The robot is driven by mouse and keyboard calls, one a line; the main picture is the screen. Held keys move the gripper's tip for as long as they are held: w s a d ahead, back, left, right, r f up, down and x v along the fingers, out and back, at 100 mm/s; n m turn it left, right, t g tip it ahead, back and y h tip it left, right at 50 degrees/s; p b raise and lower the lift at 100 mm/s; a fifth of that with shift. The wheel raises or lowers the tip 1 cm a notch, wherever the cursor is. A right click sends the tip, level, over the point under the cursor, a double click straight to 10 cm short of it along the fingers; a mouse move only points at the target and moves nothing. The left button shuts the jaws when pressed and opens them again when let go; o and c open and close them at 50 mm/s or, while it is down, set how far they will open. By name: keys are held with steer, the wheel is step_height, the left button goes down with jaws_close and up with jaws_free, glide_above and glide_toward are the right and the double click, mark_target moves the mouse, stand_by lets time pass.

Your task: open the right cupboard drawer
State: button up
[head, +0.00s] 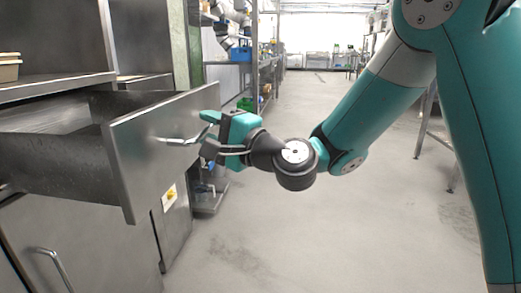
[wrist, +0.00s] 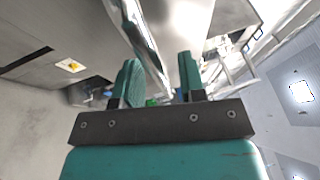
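The cupboard drawer (head: 165,140) is pulled well out, and its open inside shows behind the metal front panel. A bar handle (head: 182,139) sits on that front. My gripper (head: 207,134) is at the right end of the handle, with its fingertips close to the bar. In the wrist view, the two teal fingers of my gripper (wrist: 160,82) stand apart with a clear gap between them. The drawer front runs up behind the gap. I cannot tell whether either finger touches the handle.
A closed cupboard door with a handle (head: 54,268) is below the drawer. A metal worktop (head: 55,86) is above it, with a tray (head: 9,68) at the far left. Shelving stands behind my gripper. The floor (head: 300,235) in front is clear.

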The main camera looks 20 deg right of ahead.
steer(key=b+v, duration=1.3)
steer(key=v, duration=0.4)
steer(key=shift+b, duration=0.35)
steer(key=shift+a, duration=0.15)
